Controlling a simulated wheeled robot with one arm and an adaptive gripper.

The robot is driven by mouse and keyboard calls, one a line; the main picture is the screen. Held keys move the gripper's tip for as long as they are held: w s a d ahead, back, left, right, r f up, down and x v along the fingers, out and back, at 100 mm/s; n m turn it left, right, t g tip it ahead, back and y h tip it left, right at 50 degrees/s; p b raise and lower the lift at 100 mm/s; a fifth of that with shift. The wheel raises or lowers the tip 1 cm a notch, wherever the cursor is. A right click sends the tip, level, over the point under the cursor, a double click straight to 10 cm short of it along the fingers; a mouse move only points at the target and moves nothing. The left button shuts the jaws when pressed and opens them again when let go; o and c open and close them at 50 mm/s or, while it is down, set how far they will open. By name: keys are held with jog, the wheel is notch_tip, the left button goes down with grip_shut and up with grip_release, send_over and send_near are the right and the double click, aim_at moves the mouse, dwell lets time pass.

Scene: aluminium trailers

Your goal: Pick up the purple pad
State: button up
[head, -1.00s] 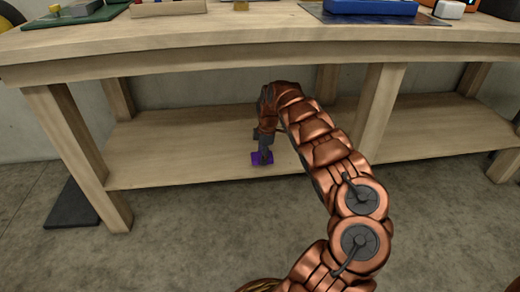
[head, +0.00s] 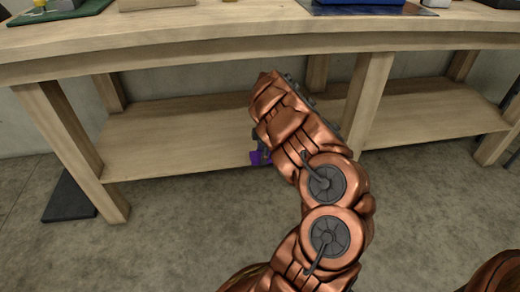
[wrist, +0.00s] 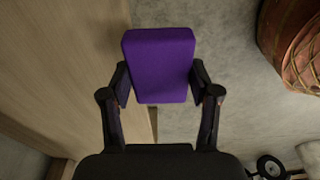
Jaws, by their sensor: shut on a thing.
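The purple pad (wrist: 159,62) is a small block with rounded corners. In the wrist view it sits between the two dark fingers of my gripper (wrist: 160,85), which are shut on its sides. In the head view the pad (head: 258,158) shows as a small purple patch at the front edge of the lower shelf, partly hidden by my copper-coloured arm. My gripper (head: 262,145) is mostly hidden there too. In the wrist view the pad is seen over the shelf edge and the concrete floor.
The wooden workbench has a lower shelf (head: 180,135), clear on the left, and a tabletop (head: 230,30) above it. Bench legs (head: 72,145) and a middle post (head: 365,100) stand on either side of my arm. A dark flat mat (head: 70,198) lies on the floor at left.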

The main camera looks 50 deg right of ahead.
jog(key=shift+s+a+r, duration=0.2)
jog(key=shift+s+r, duration=0.1)
jog(key=shift+s, duration=0.4)
jog(key=shift+s+a+p, duration=0.25)
jog(key=shift+s+p, duration=0.1)
jog(key=shift+s, duration=0.25)
jog(key=shift+s+a+p, duration=0.25)
jog(key=shift+s+p, duration=0.05)
jog(key=shift+s, duration=0.25)
jog(key=shift+o, duration=1.1)
jog(key=c, duration=0.4)
jog(key=shift+a+r, duration=0.1)
